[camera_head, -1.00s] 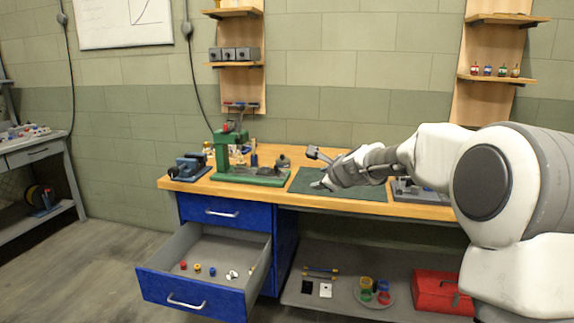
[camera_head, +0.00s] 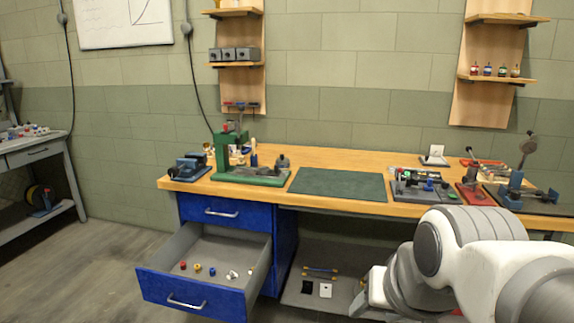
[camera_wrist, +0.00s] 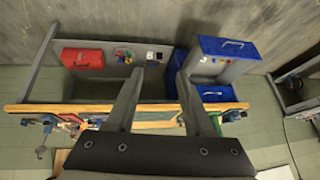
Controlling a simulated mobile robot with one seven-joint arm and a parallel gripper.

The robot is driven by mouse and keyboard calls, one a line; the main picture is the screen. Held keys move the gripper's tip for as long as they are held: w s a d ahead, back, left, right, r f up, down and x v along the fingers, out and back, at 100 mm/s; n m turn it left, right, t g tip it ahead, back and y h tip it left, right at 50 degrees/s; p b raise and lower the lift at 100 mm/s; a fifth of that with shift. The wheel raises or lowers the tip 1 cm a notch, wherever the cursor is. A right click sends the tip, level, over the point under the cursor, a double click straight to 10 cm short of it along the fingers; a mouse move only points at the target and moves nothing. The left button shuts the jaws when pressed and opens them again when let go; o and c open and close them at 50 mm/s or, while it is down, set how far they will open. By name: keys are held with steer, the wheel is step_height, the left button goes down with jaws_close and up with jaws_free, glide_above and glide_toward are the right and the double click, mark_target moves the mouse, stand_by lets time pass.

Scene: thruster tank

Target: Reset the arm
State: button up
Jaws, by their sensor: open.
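My arm (camera_head: 470,250) is folded low at the right of the head view, in front of the workbench. Its hand end points down and left, low before the bench's lower shelf, and its fingers are hard to make out there. In the wrist view my gripper (camera_wrist: 158,64) shows two dark fingers spread apart with nothing between them. Both fingers are clear of the bench, which appears upside down beyond them. The arm hides the right part of the lower shelf in the head view.
The wooden workbench (camera_head: 330,158) carries a bare green mat (camera_head: 340,184), a green press (camera_head: 250,180) and several tools. An open blue drawer (camera_head: 190,302) juts out at the left with small parts inside. A red toolbox (camera_wrist: 82,57) shows in the wrist view. Floor at left is clear.

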steer(key=s+d+f+n, duration=0.2)
steer(key=s, duration=0.3)
step_height(320, 180, up, 14)
steer(key=p, duration=1.3)
steer(key=shift+w+a+f+g+h+p, duration=0.15)
steer(key=shift+w+g+h+p, duration=0.15)
steer(key=shift+p, duration=0.1)
